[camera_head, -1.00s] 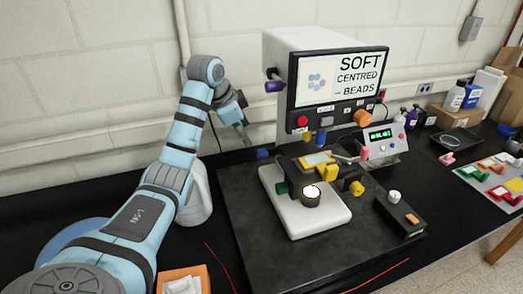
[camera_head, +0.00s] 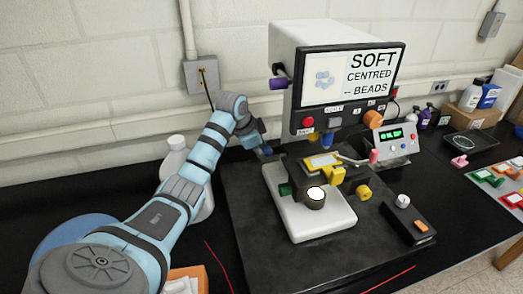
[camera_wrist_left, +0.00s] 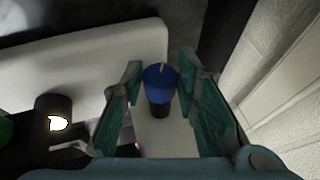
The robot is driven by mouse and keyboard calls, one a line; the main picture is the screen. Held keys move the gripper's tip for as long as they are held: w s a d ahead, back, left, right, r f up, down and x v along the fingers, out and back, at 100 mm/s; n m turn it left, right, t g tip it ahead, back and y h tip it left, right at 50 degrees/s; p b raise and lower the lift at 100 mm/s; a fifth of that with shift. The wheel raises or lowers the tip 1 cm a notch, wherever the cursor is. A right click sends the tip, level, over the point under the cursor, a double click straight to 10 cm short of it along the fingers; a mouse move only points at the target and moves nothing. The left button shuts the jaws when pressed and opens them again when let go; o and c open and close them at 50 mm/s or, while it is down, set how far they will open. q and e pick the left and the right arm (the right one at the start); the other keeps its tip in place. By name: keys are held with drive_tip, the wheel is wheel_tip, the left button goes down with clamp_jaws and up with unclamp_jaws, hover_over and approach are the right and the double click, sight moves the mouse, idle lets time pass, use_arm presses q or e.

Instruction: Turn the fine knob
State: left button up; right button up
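A blue knob (camera_wrist_left: 159,82) on a dark shaft sits between the two fingers of my left gripper (camera_wrist_left: 160,95) in the left wrist view. The fingers are spread, with gaps visible on both sides of the knob. In the head view my left gripper (camera_head: 263,147) is at the back left of the microscope-like instrument (camera_head: 310,215), over the blue knob, which is mostly hidden there. A green knob (camera_head: 285,189) and a yellow knob (camera_head: 363,191) are on the instrument. No label shows which knob is the fine one. My right gripper is not in view.
A screen unit (camera_head: 345,85) with a purple knob (camera_head: 278,84) and an orange knob (camera_head: 373,119) rises behind the instrument. A white bottle (camera_head: 175,150) stands behind my left arm. A control box (camera_head: 404,220) is at the right.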

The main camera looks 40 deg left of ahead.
use_arm(q)
drive_tip(key=shift+d, duration=0.1)
clamp_jaws()
drive_tip(key=t+y, duration=0.2)
drive_tip(key=m+t+y, duration=0.1)
drive_tip(key=y, duration=0.1)
drive_tip(key=shift+s+d+f, duration=0.15)
drive_tip(key=shift+d, duration=0.15)
drive_tip(key=o, duration=0.6)
unclamp_jaws()
drive_tip(key=shift+o, duration=1.1)
drive_tip(key=shift+w+d+f, duration=0.1)
drive_tip(key=shift+w+d, duration=0.05)
drive_tip(key=shift+w, duration=0.1)
